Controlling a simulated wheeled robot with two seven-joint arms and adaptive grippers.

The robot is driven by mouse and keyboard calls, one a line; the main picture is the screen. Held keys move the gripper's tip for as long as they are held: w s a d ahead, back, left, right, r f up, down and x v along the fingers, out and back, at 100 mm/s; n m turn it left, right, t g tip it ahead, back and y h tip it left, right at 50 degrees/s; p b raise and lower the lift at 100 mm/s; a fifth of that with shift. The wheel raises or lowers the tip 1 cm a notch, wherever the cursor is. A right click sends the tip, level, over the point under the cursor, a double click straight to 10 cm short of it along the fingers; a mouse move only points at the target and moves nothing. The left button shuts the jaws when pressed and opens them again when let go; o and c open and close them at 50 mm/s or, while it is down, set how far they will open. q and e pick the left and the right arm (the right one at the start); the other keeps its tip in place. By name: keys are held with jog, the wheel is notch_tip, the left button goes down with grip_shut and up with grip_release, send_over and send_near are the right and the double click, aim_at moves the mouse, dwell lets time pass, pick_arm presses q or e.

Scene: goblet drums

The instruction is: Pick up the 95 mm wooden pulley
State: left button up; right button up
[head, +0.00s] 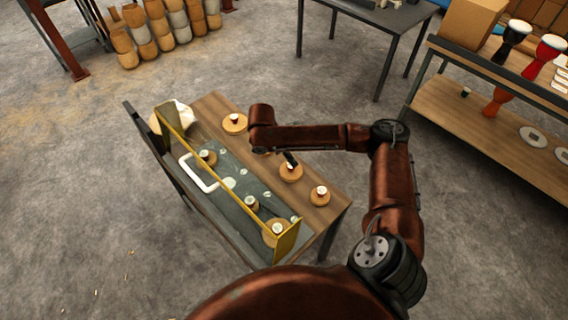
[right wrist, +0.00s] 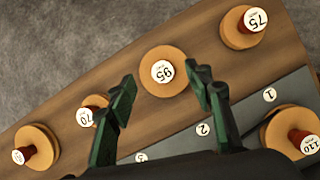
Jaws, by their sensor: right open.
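The 95 mm wooden pulley (right wrist: 162,83) is a round wooden disc with a white label reading 95, lying flat on the wooden strip of the bench. In the head view it is the disc (head: 291,174) just by my right gripper (head: 290,159). In the right wrist view my right gripper (right wrist: 164,86) is open, with its dark green fingers apart and the pulley showing between and just beyond the tips. I see no contact with it. My left gripper is not in view.
Nearby are the 75 pulley (right wrist: 243,27), the 70 pulley (right wrist: 94,108) and the 110 pulley (right wrist: 291,129). A dark numbered board (right wrist: 183,142) lies alongside, with a yellow-edged rail (head: 287,241) and white handle (head: 199,176) over it in the head view.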

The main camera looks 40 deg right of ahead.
aim_at(290, 165)
jog(key=x, duration=0.3)
jog(key=shift+a+b, duration=0.15)
jog(key=shift+b, duration=0.2)
jog(key=shift+f, duration=0.3)
jog(key=x, duration=0.1)
jog(key=b+x, duration=0.1)
jog(key=x, duration=0.1)
jog(key=shift+a+f, duration=0.15)
jog(key=shift+f, duration=0.55)
jog(key=shift+c, duration=0.4)
jog(key=c, duration=0.5)
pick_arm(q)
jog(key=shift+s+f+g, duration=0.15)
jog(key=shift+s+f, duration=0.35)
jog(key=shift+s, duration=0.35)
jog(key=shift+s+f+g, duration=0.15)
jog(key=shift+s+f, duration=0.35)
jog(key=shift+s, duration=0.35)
pick_arm(e)
grip_shut()
